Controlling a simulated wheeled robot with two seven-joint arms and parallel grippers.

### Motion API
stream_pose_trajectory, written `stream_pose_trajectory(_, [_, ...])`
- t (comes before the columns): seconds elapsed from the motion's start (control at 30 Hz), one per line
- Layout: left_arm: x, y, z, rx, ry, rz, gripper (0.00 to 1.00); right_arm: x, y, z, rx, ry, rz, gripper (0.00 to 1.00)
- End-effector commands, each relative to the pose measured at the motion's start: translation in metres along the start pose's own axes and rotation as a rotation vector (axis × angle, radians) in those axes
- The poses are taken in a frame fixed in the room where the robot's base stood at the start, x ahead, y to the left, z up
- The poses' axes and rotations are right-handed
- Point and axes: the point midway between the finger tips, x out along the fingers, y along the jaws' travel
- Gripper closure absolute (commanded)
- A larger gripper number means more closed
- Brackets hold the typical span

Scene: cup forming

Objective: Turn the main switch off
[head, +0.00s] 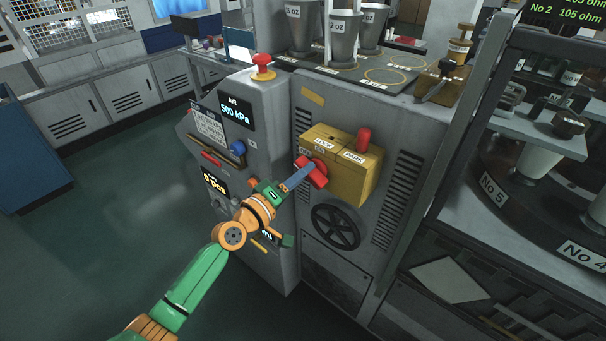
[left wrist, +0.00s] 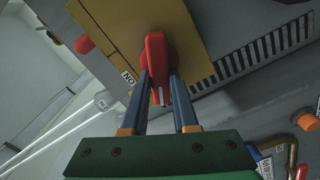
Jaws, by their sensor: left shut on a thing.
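The main switch is a red rotary handle (head: 314,173) on the front left of a yellow box (head: 368,181) on the grey machine. My left gripper (head: 301,176) reaches it from the front left. In the left wrist view the red handle (left wrist: 156,58) lies between the two blue fingers of my left gripper (left wrist: 162,88), which are shut on it. A white mark shows at the handle's near end, and an ON label (left wrist: 128,78) sits to its left. The fingers hide part of the switch face in the head view. My right gripper is not in view.
A red knob (head: 363,140) stands up from the yellow box, near labels LOCK and PARK. A black handwheel (head: 335,227) is below the box. A red mushroom button (head: 262,65) tops the panel at left. The floor (head: 120,180) left of the machine is clear.

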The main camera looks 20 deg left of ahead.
Motion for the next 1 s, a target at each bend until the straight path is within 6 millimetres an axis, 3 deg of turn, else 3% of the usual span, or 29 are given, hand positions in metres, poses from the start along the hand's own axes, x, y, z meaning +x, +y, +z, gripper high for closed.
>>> stream_pose_trajectory(0.5, [0.0001,-0.0043,0.0012,-0.376,0.0,0.0,1.0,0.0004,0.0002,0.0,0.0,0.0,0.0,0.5])
stream_pose_trajectory(1.0, [0.0,-0.0054,0.0014,-0.486,0.0,0.0,1.0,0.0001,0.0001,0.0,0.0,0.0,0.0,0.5])
